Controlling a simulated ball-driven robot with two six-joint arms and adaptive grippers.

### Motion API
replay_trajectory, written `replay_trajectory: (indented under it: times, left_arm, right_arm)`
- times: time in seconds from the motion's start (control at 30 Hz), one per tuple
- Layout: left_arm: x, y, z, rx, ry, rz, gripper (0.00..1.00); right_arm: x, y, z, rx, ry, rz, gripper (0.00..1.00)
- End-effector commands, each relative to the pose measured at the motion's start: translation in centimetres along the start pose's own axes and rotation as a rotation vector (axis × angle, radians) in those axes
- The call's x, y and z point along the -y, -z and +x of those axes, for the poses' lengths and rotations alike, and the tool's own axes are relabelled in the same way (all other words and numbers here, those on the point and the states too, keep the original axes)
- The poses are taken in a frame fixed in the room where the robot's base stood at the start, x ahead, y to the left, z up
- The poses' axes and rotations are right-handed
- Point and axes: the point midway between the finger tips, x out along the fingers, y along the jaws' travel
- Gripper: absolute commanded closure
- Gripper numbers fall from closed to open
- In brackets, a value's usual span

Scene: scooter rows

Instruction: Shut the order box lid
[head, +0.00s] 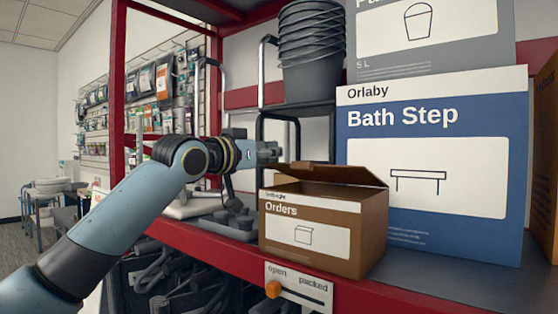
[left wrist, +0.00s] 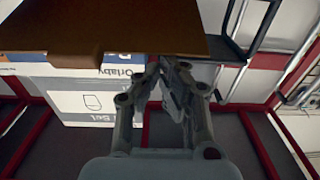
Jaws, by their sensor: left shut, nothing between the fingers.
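The brown order box (head: 310,228), labelled "Orders", sits on the red-edged shelf. Its lid (head: 338,174) is partly open, tilted up above the box with a dark gap beneath it. My left gripper (head: 274,150) is shut and empty, just above and left of the lid's left end. I cannot tell whether it touches the lid. In the left wrist view the shut fingers (left wrist: 174,72) point past a brown panel (left wrist: 100,25), which looks like the lid. My right gripper is not in view.
A large blue Bath Step box (head: 430,240) stands right behind the order box. Stacked dark buckets (head: 308,60) and a black step frame stand behind it. A slider plate (head: 300,288) marked "open" and "packed" hangs on the shelf edge, its orange knob at the "open" end.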

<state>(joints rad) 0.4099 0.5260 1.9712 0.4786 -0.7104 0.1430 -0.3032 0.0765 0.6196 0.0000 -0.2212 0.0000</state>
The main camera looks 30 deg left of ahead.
Motion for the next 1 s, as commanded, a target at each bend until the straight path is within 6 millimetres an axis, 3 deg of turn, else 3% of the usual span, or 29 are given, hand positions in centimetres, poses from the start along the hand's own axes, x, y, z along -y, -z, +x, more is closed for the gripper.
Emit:
replay_trajectory:
  times: [0.03,0.3,0.6,1.0]
  left_arm:
    - [0.0,-1.9,-0.3,-0.032,0.000,0.003,1.00]
    - [0.0,-4.5,-1.4,-0.211,0.001,0.001,1.00]
    - [0.1,-5.9,-1.7,-0.208,0.002,0.002,1.00]
    - [0.1,-6.3,-1.8,-0.205,0.003,0.001,1.00]
  right_arm:
    - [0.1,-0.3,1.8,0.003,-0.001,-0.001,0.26]
    - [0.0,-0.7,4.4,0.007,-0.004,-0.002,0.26]
    - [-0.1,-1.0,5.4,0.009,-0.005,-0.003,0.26]
    - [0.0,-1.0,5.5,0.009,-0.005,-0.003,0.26]
